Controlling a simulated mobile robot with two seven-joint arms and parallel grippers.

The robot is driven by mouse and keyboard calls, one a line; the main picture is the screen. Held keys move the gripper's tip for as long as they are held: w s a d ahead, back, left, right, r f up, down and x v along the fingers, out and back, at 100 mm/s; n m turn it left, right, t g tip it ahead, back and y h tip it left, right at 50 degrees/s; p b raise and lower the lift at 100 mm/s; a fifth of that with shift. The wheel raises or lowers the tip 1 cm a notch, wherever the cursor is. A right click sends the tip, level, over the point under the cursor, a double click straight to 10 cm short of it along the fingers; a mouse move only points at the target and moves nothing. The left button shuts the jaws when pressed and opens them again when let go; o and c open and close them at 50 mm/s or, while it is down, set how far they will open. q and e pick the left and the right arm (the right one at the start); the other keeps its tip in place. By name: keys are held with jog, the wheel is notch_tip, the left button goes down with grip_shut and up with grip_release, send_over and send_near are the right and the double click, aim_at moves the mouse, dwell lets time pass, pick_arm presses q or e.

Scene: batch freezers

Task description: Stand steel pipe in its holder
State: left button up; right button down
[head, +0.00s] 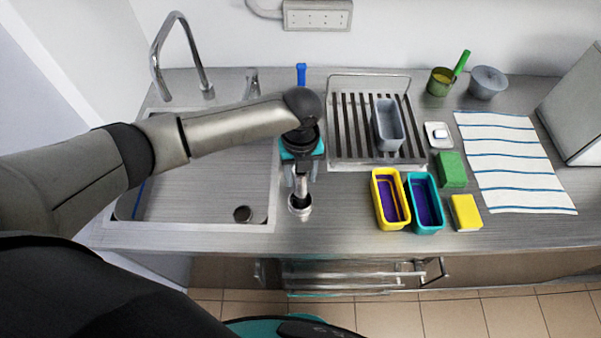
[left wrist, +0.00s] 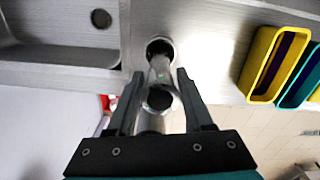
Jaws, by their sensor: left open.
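The steel pipe (head: 301,190) is a short shiny tube below my left gripper in the head view. In the left wrist view the pipe (left wrist: 160,72) runs between the fingers, its lower end at the round holder (left wrist: 160,45). The holder (head: 299,206) is a small ring-shaped base on the counter, right of the sink; the pipe appears to stand in it, roughly upright. My left gripper (head: 301,172) is open, its fingers on either side of the pipe with gaps showing in the wrist view (left wrist: 157,85). My right gripper is not in view.
A sink (head: 190,215) lies left of the holder. A yellow tub (head: 378,203) and a teal tub (head: 412,206) stand to the right. Behind are a dish rack (head: 345,155) with a grey container (head: 388,125) and a blue-handled item (head: 301,74). The counter's front edge is close.

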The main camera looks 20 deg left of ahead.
pick_arm(q)
jog(key=shift+r+p, duration=0.6)
jog(key=shift+r, duration=2.25)
jog(key=shift+d, duration=0.1)
